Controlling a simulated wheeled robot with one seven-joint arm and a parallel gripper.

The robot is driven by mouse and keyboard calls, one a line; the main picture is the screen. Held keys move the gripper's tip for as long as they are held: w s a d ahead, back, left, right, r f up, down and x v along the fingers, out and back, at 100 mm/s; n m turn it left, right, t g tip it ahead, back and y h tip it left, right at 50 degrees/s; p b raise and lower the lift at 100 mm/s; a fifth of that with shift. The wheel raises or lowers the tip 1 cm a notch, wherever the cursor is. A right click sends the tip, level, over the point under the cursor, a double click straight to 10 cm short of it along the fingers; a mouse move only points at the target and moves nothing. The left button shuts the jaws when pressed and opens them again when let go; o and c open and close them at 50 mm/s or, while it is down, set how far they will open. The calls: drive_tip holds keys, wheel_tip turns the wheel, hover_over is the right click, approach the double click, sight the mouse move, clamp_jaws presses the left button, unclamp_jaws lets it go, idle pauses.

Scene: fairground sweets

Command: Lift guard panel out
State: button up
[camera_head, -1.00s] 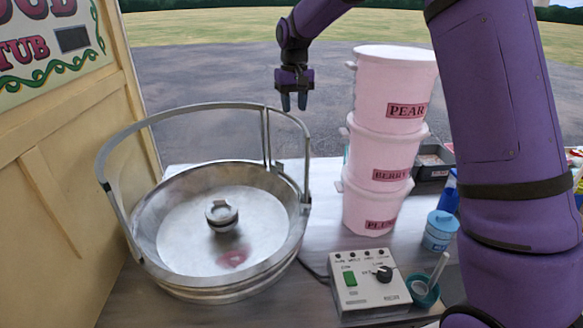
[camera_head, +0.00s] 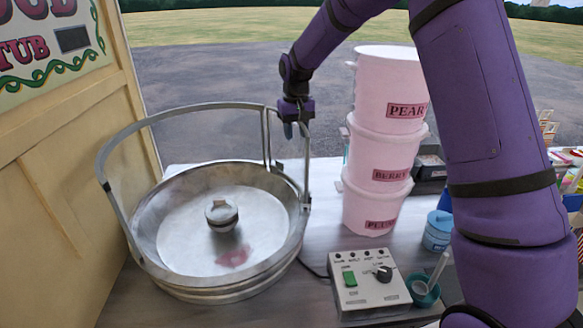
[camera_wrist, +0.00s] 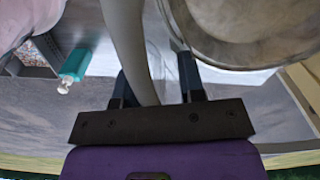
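The spinner bowl (camera_head: 170,268) is a wide round metal pan with a hub (camera_head: 221,215) in its middle and a pink smear on its floor. A raised grey metal guard rail (camera_head: 150,122) curves around its rear on upright posts; I cannot make out a separate panel sheet. My gripper (camera_head: 296,131) points down at the rail's right end, near the right post (camera_head: 306,165). In the wrist view, my gripper's (camera_wrist: 156,68) two dark fingers stand apart, with a curved grey bar (camera_wrist: 128,45) of the guard between them. Contact is not clear.
Stacked pink tubs (camera_head: 385,85) stand close to the right of my gripper. A control box (camera_head: 367,281), a blue-lidded jar (camera_head: 438,231) and a teal cup (camera_head: 424,291) sit in front of them. A painted wooden panel (camera_head: 65,180) rises at the left.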

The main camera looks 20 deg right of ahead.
clamp_jaws()
drive_tip(key=shift+r, duration=0.15)
